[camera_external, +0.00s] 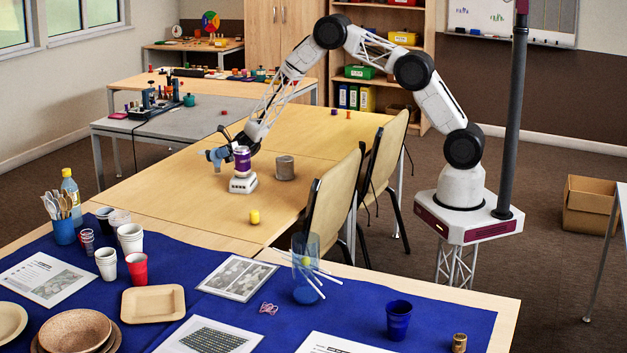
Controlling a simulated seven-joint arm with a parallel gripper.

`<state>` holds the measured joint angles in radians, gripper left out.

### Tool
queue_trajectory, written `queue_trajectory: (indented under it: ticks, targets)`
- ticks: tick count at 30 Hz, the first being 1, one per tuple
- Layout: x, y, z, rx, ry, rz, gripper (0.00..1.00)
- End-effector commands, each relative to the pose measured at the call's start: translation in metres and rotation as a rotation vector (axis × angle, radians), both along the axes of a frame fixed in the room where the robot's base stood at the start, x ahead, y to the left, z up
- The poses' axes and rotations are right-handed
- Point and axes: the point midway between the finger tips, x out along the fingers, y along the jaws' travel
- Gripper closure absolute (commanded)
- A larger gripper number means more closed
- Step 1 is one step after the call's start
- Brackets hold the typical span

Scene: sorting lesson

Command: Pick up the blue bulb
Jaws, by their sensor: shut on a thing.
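The blue bulb (216,155) is a small light-blue thing at the end of my arm, above the wooden table. My gripper (222,146) is shut on it and covers part of it. The bulb is left of a purple can (242,161) and looks clear of the table top. The fingers are small and dark in this view, so their exact grip on the bulb is hard to make out.
The purple can stands on a white scale-like base (243,184). Two chairs (330,205) line the table's right side. The table's left part (165,190) is clear.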

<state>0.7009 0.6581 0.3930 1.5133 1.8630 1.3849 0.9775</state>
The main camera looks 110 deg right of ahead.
Motion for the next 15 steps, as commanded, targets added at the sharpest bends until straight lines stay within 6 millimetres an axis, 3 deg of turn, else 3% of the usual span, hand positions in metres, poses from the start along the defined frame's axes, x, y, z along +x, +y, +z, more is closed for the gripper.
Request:
queue_trajectory:
  ticks: [6, 15]
  targets:
    - [-0.001, 0.001, 0.026, -0.002, -0.001, 0.0, 0.54]
    - [-0.044, 0.025, 0.028, 0.001, 0.001, 0.0, 0.54]
